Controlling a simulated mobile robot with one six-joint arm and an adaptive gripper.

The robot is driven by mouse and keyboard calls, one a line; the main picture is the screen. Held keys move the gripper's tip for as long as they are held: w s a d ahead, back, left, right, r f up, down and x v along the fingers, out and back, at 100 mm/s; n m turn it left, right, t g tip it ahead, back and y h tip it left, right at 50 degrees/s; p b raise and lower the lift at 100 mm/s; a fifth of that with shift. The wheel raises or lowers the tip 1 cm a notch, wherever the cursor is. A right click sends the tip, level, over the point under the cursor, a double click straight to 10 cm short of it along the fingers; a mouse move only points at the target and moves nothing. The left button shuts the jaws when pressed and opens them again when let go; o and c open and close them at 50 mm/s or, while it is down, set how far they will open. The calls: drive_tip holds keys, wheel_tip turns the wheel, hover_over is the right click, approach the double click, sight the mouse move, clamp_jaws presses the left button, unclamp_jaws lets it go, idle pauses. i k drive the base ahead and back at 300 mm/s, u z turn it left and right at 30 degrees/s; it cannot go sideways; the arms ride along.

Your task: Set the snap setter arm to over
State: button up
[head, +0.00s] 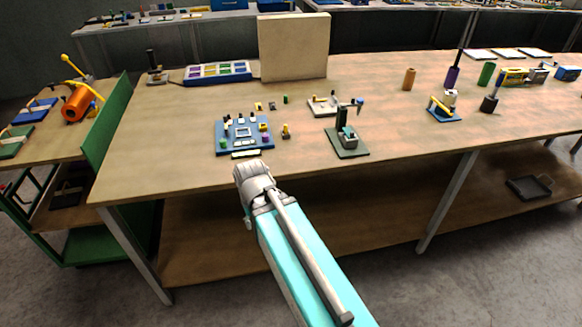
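A small press-like device with a dark green base (348,152), a dark post and a light grey block stands near the table's front edge, right of centre. It may be the snap setter; a short dark arm with a blue tip (359,102) shows just above it, but I cannot tell which device this tip belongs to. The arm's setting is too small to read. My arm reaches up from the bottom, and its grey end (252,180) is at the table's front edge, left of and nearer than the dark green device. The fingers cannot be made out, and nothing held is visible.
A blue board (244,136) with several small parts lies just beyond my arm's end. A beige upright panel (293,47) and a tray of coloured compartments (217,72) stand behind. Bottles and small devices stand at right.

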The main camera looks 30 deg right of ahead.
sight(352, 104)
drive_tip(key=z, duration=1.2)
drive_tip(key=i, duration=0.45)
drive_tip(key=u, duration=0.15)
